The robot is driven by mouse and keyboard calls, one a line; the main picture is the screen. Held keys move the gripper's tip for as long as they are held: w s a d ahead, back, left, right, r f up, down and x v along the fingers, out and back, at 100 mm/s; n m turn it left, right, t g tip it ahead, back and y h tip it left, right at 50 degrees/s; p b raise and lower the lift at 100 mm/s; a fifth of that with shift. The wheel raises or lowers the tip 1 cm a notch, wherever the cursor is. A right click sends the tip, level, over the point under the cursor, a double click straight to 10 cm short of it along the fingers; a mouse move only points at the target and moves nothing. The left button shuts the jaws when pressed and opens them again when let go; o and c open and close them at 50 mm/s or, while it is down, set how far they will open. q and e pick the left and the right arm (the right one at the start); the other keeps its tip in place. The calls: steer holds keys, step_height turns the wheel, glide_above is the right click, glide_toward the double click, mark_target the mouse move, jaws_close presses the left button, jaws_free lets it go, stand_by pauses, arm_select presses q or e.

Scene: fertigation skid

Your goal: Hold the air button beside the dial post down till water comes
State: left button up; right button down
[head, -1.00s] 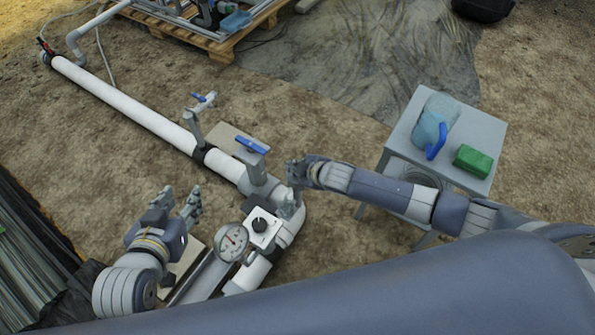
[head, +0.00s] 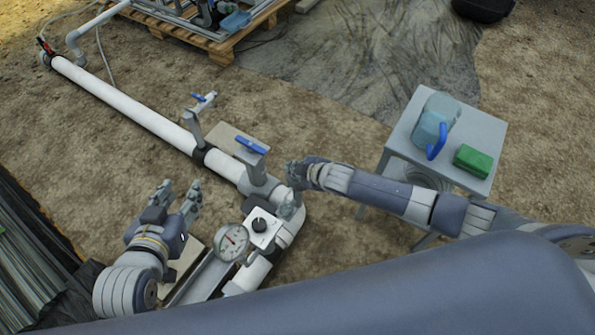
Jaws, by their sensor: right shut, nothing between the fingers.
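The dial post carries a round white gauge (head: 231,242) with a red needle. Beside it, on the white pipe, is a pale box with a black button or knob (head: 260,225); which of these it is I cannot tell. My left gripper (head: 177,196) is open and empty, left of the gauge and above the ground. The air button itself is not clearly made out, and no water shows.
Two blue-handled valves (head: 252,146) (head: 203,99) stand on the long white pipe (head: 120,103). A grey table (head: 408,128) at right holds a blue jug (head: 436,119) and a green block (head: 473,159). A wooden pallet (head: 215,42) stands at the back.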

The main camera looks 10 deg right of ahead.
arm_select(q)
steer(key=shift+w+d+r, duration=0.15)
steer(key=shift+w+r, duration=0.15)
steer(key=shift+r, duration=0.1)
arm_select(e)
steer(key=shift+f, duration=0.3)
stand_by(2.3)
stand_by(1.2)
steer(key=shift+r+p, duration=0.35)
steer(key=shift+r, duration=0.3)
arm_select(q)
steer(key=s+a+f+g+y+p, duration=0.1)
steer(key=s+a+f+g, duration=0.2)
steer(key=s+f, duration=0.3)
steer(key=shift+s+g, duration=0.75)
steer(key=shift+g, duration=0.05)
arm_select(e)
steer(key=shift+r, duration=0.2)
arm_select(q)
steer(key=shift+f, duration=0.15)
